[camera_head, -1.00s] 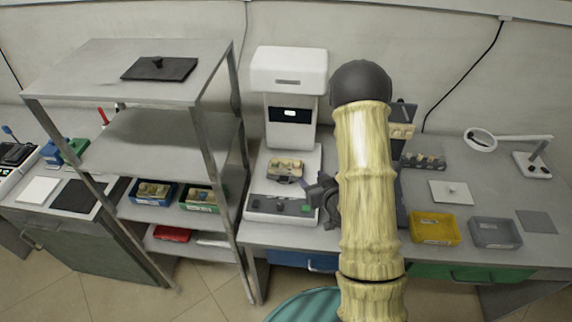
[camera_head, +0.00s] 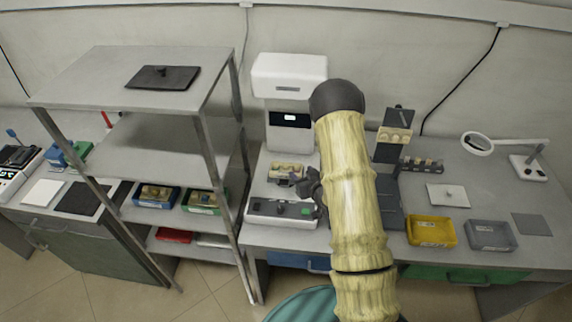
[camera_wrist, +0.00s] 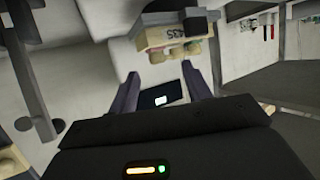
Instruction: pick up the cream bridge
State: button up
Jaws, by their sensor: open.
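A cream block with several rounded, tooth-like tops (camera_head: 286,170) sits on the platform of the white machine. I take it to be the cream bridge, but cannot be sure. A cream piece with rounded knobs and a dark marking (camera_wrist: 172,38) also shows in the wrist view, beyond my fingertips. My gripper (camera_head: 304,183) is beside the block, at its right in the head view, partly hidden by my arm. In the wrist view my gripper (camera_wrist: 160,82) has its two fingers apart with nothing between them. Whether a finger touches the block cannot be told.
The white machine (camera_head: 290,75) rises behind the block. A dark stand (camera_head: 388,152) holds another cream toothed piece (camera_head: 394,135) right of my arm. A yellow tray (camera_head: 431,243) and a grey tray (camera_head: 491,246) lie farther right. The metal rack (camera_head: 210,150) stands left.

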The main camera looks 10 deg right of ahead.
aim_at(298, 167)
jog(key=shift+p+x, duration=0.6)
jog(key=shift+x, duration=1.35)
jog(key=shift+d, duration=0.15)
jog(key=c, duration=1.1)
jog(key=shift+o, duration=0.2)
jog(key=shift+d, duration=0.1)
notch_tip(298, 167, up, 10)
jog(key=b, duration=0.2)
